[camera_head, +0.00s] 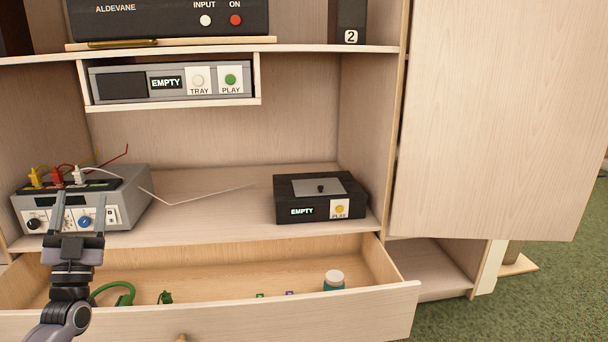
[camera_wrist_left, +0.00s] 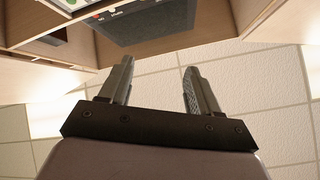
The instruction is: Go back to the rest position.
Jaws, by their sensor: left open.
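My left gripper (camera_head: 78,216) is at the left of the head view, raised over the open drawer and in front of a grey box with plugged cables. Its two fingers point up and stand apart with nothing between them. In the left wrist view the gripper (camera_wrist_left: 155,88) also shows open and empty, with ceiling tiles and a dark panel behind the fingers. My right gripper is in neither view.
An open drawer (camera_head: 398,294) juts out below, holding a jar (camera_head: 334,281) and small items. The grey cable box (camera_head: 129,198) and a black player (camera_head: 290,194) stand on the shelf. An open cabinet door (camera_head: 490,120) hangs at the right. Green carpet (camera_head: 540,290) is clear there.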

